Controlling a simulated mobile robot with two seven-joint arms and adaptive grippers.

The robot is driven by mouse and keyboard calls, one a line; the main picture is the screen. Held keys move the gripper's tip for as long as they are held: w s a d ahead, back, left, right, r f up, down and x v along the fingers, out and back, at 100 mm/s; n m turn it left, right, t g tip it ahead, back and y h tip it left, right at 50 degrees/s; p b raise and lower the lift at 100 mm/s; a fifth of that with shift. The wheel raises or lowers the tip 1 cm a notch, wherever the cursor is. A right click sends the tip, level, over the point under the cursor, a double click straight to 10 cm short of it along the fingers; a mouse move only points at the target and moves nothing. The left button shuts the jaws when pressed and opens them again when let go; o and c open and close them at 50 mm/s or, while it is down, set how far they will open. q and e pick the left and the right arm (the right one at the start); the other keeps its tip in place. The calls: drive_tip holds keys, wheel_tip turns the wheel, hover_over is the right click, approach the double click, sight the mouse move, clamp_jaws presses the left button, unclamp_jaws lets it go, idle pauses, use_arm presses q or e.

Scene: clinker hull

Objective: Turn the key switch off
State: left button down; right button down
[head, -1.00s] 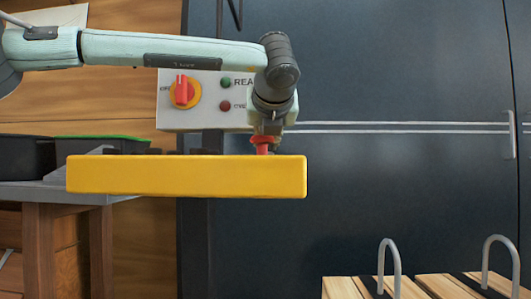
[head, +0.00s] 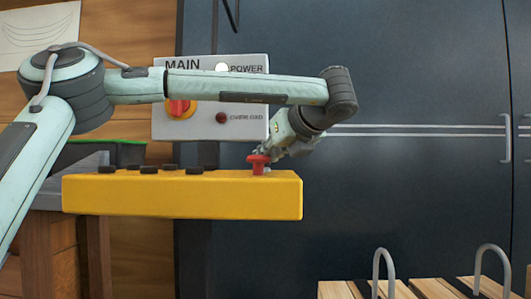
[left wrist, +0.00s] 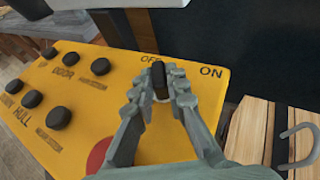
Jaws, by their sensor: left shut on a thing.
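The key switch (left wrist: 158,78) is a dark upright grip on the yellow control box (left wrist: 75,90), between the printed words OFF and ON. Its dark top stands close to the OFF label. In the left wrist view my left gripper (left wrist: 160,86) has its two grey fingers closed on the key from both sides. In the head view the yellow box (head: 180,196) is seen from its front, and my left gripper (head: 266,152) is at its right end, behind a red mushroom button (head: 259,161). The key is hidden there. My right gripper is not in view.
Several black push buttons (left wrist: 59,117) line the box's left part. A grey MAIN POWER panel (head: 158,128) with a red-and-yellow rotary switch (head: 181,108) is behind my left arm. Wooden slatted things with metal loops (head: 383,268) stand at lower right.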

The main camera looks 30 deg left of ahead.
use_arm(q)
drive_tip(key=c, duration=1.5)
unclamp_jaws()
drive_tip(key=shift+c, duration=0.2)
wheel_tip(320, 180, up, 9)
drive_tip(key=shift+f, duration=0.2)
drive_tip(key=shift+a+r, duration=0.1)
drive_tip(key=shift+r, duration=0.55)
